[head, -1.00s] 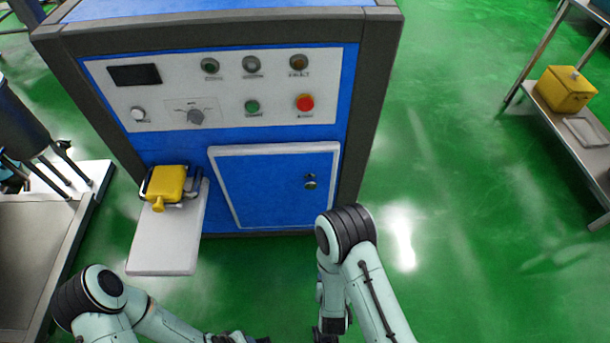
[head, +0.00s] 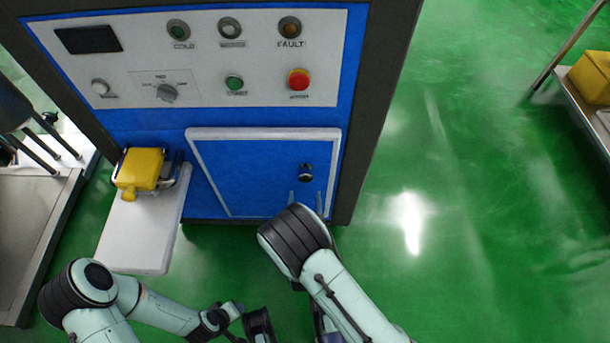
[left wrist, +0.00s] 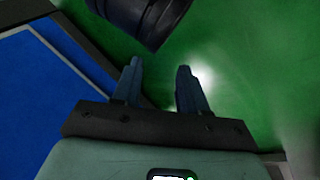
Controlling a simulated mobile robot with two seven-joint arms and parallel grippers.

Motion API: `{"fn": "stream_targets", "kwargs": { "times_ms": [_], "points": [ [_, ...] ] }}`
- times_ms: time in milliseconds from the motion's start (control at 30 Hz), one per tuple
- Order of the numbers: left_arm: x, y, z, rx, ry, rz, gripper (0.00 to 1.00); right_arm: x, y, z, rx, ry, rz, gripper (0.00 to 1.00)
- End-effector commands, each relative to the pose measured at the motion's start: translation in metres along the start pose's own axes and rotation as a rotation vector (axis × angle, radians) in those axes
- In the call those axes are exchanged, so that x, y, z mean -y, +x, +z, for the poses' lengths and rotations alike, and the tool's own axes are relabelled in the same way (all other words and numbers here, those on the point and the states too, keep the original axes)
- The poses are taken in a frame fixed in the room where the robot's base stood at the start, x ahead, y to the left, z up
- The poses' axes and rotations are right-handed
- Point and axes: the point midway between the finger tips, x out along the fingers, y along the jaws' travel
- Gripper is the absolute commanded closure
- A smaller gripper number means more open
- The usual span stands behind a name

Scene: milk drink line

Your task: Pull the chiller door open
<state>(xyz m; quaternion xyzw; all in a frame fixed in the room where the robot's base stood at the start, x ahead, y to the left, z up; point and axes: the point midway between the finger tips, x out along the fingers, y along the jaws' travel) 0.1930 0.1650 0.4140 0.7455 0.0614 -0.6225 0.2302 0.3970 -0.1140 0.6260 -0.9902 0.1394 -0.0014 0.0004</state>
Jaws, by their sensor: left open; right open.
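The chiller door (head: 250,172) is a blue panel with a white frame on the front of the chiller cabinet, and it looks closed. Its small dark knob (head: 305,172) sits near the door's right side. My right gripper (head: 305,201) is open, its two fingertips showing just below the knob in the head view. I see no contact with the knob. The rest of that gripper is hidden behind my right arm. My left gripper (left wrist: 158,67) is open and empty in the left wrist view, over the floor, with the blue cabinet front to the left.
A white shelf (head: 140,235) with a yellow container (head: 140,170) juts out left of the door. The panel above has buttons and a red knob (head: 298,79). A metal rack with a yellow box (head: 592,77) stands at the right. The green floor between is clear.

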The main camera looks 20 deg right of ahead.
Motion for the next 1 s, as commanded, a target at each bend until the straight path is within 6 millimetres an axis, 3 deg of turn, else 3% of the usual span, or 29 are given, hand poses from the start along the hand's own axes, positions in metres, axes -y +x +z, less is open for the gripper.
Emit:
{"fn": "stream_targets", "kwargs": {
  "times_ms": [200,400,800,833,867,1000],
  "points": [
    [0.003,0.01,-0.011,-0.032,-0.003,-0.003,0.57,-0.001,0.046,0.002,-0.001,0.001,0.003,0.32],
    [0.005,0.015,-0.019,-0.057,-0.004,-0.004,0.57,-0.001,0.072,0.002,0.001,0.0,0.002,0.32],
    [0.006,0.015,-0.022,-0.065,-0.005,-0.004,0.57,-0.001,0.081,0.001,0.002,-0.002,0.0,0.32],
    [0.006,0.015,-0.022,-0.065,-0.005,-0.005,0.57,-0.001,0.081,0.001,0.002,-0.002,0.0,0.35],
    [0.006,0.015,-0.022,-0.065,-0.005,-0.005,0.57,-0.001,0.081,0.001,0.002,-0.002,0.0,0.45],
    [0.006,0.015,-0.022,-0.064,-0.005,-0.004,0.57,0.0,0.081,0.001,0.002,-0.001,0.0,0.91]
  ]
}}
